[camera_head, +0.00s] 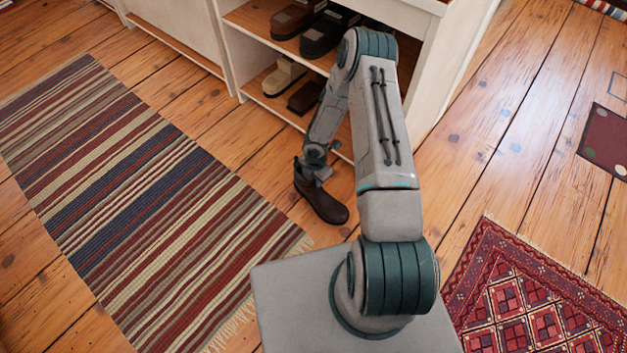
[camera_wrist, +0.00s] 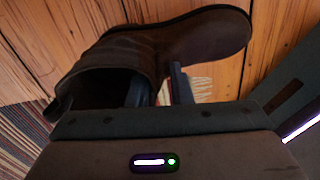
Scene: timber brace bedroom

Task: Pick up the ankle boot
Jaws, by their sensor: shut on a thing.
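The dark brown ankle boot (camera_head: 322,204) is at the front of the shelf unit, over the plank floor, with its toe toward the lower right. My gripper (camera_head: 318,172) is at the boot's upper end and shut on it. In the wrist view the boot (camera_wrist: 165,50) fills the upper middle, its open shaft at the left and toe at the upper right. My gripper's fingers (camera_wrist: 158,92) show there, one inside the shaft opening and one outside against the boot. I cannot tell whether the sole touches the floor.
A white shelf unit (camera_head: 441,60) with several shoes on its shelves stands close behind my arm. A striped rug (camera_head: 130,190) lies at left and a red patterned rug (camera_head: 530,300) at lower right. Bare planks (camera_head: 500,140) lie open at right.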

